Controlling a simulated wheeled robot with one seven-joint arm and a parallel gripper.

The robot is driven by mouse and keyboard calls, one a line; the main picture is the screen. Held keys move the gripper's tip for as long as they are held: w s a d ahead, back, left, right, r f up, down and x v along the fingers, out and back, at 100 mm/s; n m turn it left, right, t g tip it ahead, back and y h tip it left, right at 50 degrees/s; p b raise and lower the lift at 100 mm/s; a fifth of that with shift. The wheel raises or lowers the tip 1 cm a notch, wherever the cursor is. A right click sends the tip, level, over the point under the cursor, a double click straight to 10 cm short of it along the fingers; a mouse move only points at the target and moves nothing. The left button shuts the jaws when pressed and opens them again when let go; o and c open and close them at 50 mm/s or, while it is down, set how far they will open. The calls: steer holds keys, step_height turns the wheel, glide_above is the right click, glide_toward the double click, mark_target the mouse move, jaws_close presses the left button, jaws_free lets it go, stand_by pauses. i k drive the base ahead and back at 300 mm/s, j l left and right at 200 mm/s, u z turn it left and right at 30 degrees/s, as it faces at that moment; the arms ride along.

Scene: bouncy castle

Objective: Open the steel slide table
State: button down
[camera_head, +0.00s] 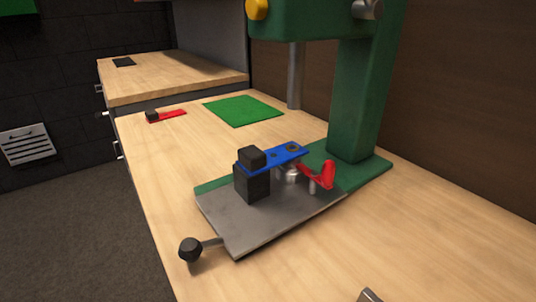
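The steel slide table (285,215) is a flat grey plate at the foot of a green press-like machine (358,100) on the wooden bench. A short rod with a black knob (190,249) sticks out from its near left corner. A black block (252,175), a blue bar (280,157) and a red lever (321,175) sit on or over the plate. The plate overlaps the machine's green base (368,172). My gripper cannot be made out in this view.
A small grey metal piece (369,296), not identifiable, shows at the bottom edge. A green mat (243,110) and a red and black item (165,116) lie farther back on the bench. The bench right of the machine is mostly clear. Dark floor (70,230) lies left.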

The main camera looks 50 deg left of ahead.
mark_target(246, 213)
steer(key=u, duration=1.45)
